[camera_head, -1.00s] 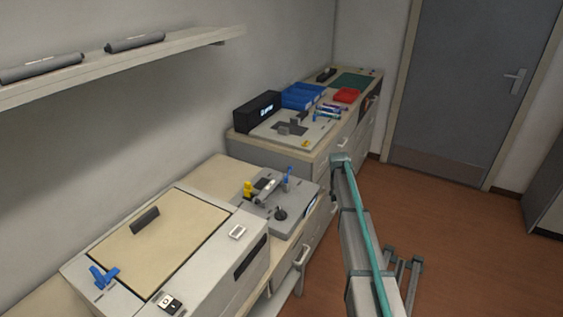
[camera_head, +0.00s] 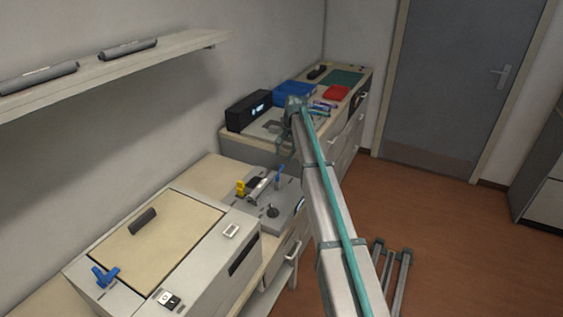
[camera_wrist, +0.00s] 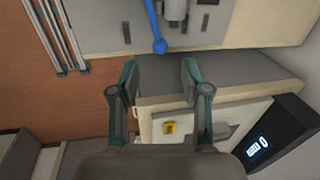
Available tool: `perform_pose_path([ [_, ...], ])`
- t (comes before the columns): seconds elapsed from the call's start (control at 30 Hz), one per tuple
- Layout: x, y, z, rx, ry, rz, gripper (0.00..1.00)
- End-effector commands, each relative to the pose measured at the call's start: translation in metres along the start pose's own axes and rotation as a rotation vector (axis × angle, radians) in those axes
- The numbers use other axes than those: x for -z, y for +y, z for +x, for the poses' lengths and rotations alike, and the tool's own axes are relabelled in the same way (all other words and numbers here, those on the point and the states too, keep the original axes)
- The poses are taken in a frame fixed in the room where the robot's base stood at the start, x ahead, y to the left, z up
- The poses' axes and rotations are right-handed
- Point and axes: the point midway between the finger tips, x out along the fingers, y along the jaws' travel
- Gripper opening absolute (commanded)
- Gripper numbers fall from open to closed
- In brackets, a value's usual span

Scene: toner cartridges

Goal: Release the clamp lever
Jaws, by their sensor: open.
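A blue lever (camera_head: 280,172) with a ball end stands up on the grey fixture (camera_head: 290,190) in the middle of the counter. In the wrist view a blue lever (camera_wrist: 154,25) shows at top centre, its ball end pointing toward my fingers. My gripper (camera_wrist: 159,66) is open and empty, its fingertips on either side of the picture line below the ball and apart from it. In the head view my arm's end hides part of the back counter, and the fingers are not clear. Another blue lever (camera_head: 104,276) is on the pale box at the left.
The pale box (camera_head: 240,265) stands at the front left. A yellow part (camera_head: 240,188) and a black knob (camera_head: 273,211) are on the fixture. A black display box (camera_head: 248,111), blue bins (camera_head: 293,93) and a red tray (camera_head: 337,93) stand on the back counter. Floor at right is mostly open.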

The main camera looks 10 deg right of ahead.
Motion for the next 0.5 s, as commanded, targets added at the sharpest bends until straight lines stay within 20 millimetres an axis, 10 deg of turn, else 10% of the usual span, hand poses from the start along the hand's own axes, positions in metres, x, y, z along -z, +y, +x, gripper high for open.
perform_pose_path([
  [0.5, 0.000, 0.000, 0.056, -0.001, 0.001, -0.001, 0.47],
])
